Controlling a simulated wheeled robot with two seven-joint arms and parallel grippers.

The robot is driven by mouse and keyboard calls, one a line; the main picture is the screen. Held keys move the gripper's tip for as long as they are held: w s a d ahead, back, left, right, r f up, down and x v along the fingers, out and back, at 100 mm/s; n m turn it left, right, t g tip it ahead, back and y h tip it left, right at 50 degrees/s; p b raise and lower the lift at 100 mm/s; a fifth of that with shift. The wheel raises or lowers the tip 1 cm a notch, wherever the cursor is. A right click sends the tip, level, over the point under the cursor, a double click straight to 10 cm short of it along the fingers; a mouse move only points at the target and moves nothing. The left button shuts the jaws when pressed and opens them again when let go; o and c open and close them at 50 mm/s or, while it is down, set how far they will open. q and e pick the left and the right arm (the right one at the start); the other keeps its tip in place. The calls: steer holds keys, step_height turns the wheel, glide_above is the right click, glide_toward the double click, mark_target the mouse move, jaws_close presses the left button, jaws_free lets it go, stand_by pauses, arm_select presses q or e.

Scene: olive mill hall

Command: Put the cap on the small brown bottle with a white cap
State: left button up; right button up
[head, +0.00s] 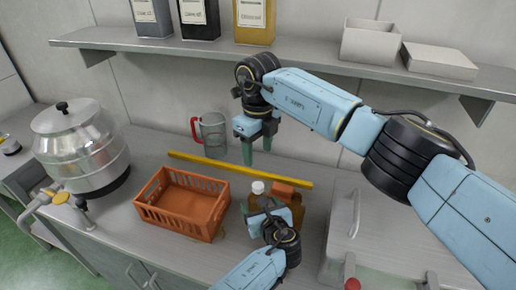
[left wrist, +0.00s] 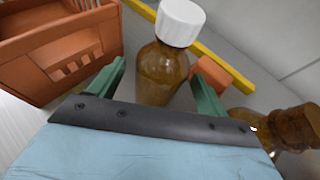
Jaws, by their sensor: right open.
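The small brown bottle (left wrist: 160,75) stands on the counter with the white cap (left wrist: 180,22) on top of its neck; I cannot tell how tightly the cap sits. In the head view the cap (head: 257,187) shows above the bottle's shoulder. My left gripper (left wrist: 160,85) has its green fingers on either side of the bottle, with a visible gap at each side, so it looks open. My right gripper (head: 257,149) hangs open and empty, fingers down, behind and above the bottle. The bottle's lower part is partly hidden by my left gripper.
An orange crate (head: 178,222) stands left of the bottle. Another brown bottle (left wrist: 285,128) and an orange block (left wrist: 212,72) are close at its right. A metal case (head: 385,240) fills the right.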

arm_select(q)
steer(key=p+v, duration=0.2)
steer(key=v, duration=1.1)
steer(key=shift+s, duration=0.2)
